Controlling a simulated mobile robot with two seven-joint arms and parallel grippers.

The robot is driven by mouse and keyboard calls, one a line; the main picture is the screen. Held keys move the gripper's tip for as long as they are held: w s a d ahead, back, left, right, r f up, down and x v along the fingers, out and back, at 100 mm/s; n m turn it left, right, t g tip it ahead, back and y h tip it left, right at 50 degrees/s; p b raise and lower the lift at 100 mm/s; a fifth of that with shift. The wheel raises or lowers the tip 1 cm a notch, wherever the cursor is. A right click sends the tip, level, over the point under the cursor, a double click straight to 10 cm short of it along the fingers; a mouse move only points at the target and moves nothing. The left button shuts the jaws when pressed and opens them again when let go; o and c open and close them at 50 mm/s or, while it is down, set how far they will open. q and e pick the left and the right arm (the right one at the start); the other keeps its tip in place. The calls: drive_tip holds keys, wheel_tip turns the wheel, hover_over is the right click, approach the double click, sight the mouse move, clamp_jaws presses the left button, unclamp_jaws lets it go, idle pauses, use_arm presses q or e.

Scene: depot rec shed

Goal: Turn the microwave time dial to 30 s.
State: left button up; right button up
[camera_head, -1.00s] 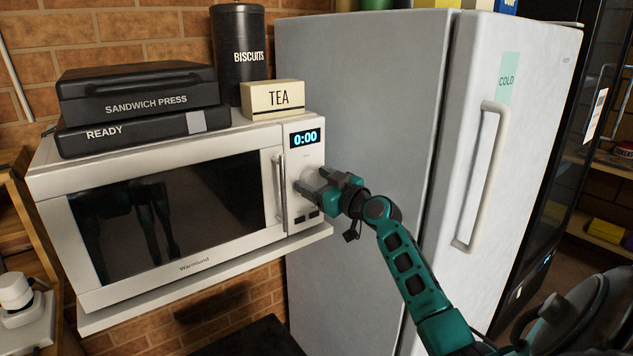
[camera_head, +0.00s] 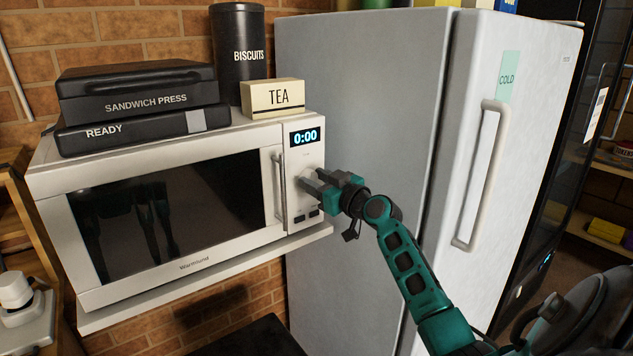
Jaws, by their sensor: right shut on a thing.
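The white microwave (camera_head: 245,238) sits on a wall shelf with its door closed. Its display (camera_head: 305,136) reads 0:00. The time dial (camera_head: 307,173) is on the control panel below the display, mostly hidden behind my right gripper's fingers. My right gripper (camera_head: 309,183) reaches in from the right and is shut on the dial. My left gripper is not in view.
A white fridge (camera_head: 355,120) stands close on the right, behind my right arm.

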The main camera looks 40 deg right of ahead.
drive_tip(key=shift+f+m+b, duration=0.1)
drive_tip(key=shift+m+b, duration=0.3)
drive_tip(key=shift+m, duration=2.3)
drive_tip(key=o, duration=1.1)
drive_tip(key=shift+c, duration=0.2)
drive_tip(key=s+b, duration=0.1)
drive_tip(key=s, duration=1.2)
drive_tip(key=shift+a+f+b, duration=0.2)
drive_tip(key=shift+a+b, duration=0.1)
drive_tip(key=shift+b, duration=0.1)
drive_tip(key=shift+w, duration=0.1)
